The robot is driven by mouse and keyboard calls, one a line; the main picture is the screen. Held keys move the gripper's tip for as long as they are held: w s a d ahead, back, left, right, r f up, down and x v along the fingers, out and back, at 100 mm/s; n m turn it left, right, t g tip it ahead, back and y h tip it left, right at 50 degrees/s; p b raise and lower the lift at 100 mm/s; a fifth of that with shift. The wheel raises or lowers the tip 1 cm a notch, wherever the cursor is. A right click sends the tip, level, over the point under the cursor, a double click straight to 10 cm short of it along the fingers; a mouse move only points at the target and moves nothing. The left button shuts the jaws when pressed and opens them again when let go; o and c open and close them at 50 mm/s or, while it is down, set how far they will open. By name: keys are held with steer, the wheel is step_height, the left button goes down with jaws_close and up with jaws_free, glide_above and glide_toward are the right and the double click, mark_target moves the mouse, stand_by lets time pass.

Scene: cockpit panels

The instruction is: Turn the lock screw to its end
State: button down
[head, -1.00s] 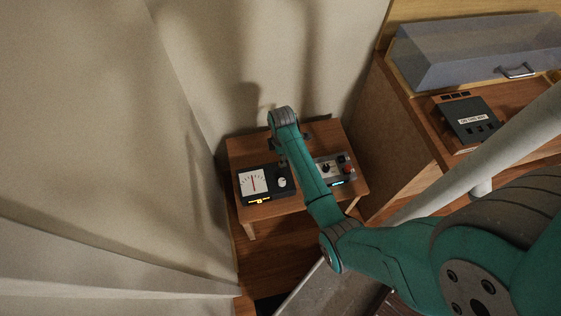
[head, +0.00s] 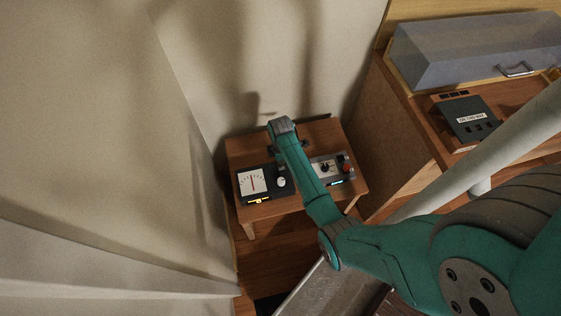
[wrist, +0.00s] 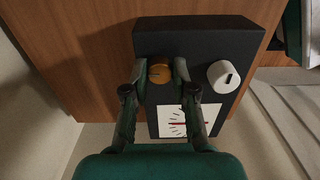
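The lock screw is an orange round knob (wrist: 160,72) on a black panel (wrist: 190,40) in the wrist view. On the same panel are a white knob (wrist: 223,76) and a white dial (wrist: 178,122) with a red needle. My gripper (wrist: 160,68) has one finger on each side of the orange knob. The fingers stand apart, with the knob between them; contact is hard to tell. In the head view the black panel (head: 268,194) sits on a small wooden table, with the dial (head: 252,182) and white knob (head: 282,182) visible. My arm hides the orange knob there.
A grey control box (head: 334,166) with a black knob and red button stands right of my arm on the wooden table (head: 238,153). A curtain-like wall is close behind and left. A taller cabinet (head: 405,150) stands to the right.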

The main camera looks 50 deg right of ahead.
steer(key=shift+m, duration=0.3)
steer(key=m, duration=1)
steer(key=shift+m, duration=0.3)
steer(key=m, duration=0.5)
steer(key=shift+m, duration=2.8)
steer(key=c, duration=0.9)
jaws_free()
steer(key=shift+c, duration=0.2)
steer(key=shift+r, duration=0.1)
